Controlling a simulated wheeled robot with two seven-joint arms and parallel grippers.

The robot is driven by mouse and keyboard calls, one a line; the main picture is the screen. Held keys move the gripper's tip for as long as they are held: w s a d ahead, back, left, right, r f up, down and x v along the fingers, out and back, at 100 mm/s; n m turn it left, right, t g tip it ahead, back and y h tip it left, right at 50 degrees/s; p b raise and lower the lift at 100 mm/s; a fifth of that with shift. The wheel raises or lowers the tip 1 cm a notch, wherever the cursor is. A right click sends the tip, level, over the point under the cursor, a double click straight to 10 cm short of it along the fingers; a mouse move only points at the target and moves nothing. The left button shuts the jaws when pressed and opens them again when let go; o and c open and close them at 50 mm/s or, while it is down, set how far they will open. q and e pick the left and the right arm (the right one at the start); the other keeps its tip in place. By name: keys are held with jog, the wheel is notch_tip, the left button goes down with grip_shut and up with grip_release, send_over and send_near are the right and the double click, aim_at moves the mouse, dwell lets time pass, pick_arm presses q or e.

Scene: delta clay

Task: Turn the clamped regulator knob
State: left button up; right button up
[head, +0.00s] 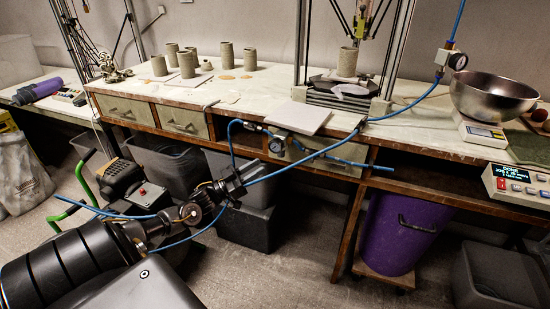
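My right gripper is not in view.
The workbench (240,93) carries clay cylinders (250,59), a pale square slab (298,117), a delta printer and a steel bowl (492,95). Blue hose (300,160) loops close around my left gripper. Grey bins (168,168) and a purple drum (393,235) stand underneath.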

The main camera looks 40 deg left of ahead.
pick_arm(q)
jog(key=x, duration=0.7)
jog(key=shift+w+d, duration=0.15)
jog(key=shift+w, duration=0.2)
jog(key=shift+y, duration=0.3)
jog(key=c, duration=0.7)
